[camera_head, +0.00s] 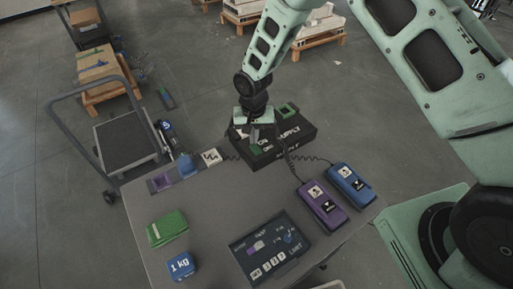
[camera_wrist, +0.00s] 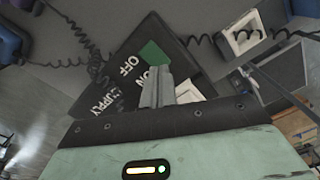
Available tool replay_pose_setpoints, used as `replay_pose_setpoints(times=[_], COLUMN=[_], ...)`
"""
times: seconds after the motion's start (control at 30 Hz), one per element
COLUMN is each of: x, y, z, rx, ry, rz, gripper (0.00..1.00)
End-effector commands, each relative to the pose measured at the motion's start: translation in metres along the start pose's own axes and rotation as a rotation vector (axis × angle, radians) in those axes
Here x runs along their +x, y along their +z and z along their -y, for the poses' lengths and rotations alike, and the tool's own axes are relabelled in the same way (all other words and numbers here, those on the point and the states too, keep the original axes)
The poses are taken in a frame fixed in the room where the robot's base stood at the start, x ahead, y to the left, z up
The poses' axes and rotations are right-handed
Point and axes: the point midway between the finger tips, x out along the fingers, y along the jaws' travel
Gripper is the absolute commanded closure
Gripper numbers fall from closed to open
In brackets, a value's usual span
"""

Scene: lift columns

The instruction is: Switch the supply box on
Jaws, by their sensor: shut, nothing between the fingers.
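The supply box (camera_head: 298,134) is a black box with white lettering at the far edge of the grey table. In the wrist view the box (camera_wrist: 122,62) shows the words OFF, ON and SUPPLY, partly covered by my fingers. A green patch (camera_wrist: 153,53) lies on its top near the word OFF, just beyond my fingertips. A pale block (camera_wrist: 188,92) shows beside the fingers. My gripper (camera_head: 254,141) is over the box, pointing down, with its fingers together and empty; they also show in the wrist view (camera_wrist: 156,74). I cannot tell whether the fingertips touch the box.
Purple (camera_head: 322,205) and blue (camera_head: 351,185) handsets with coiled cables lie right of the box. A cart (camera_head: 125,142) stands left of the table.

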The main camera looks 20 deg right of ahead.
Motion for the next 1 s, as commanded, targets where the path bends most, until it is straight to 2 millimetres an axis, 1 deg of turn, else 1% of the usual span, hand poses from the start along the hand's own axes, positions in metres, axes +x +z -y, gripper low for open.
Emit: replay_pose_setpoints(times=[0.47,1.0], x=[0.0001,0.0073], y=[0.0000,0.0000], z=[0.0000,0.0000], rx=[0.000,0.000], ry=[0.000,0.000], rz=[0.000,0.000], gripper=[1.00,1.00])
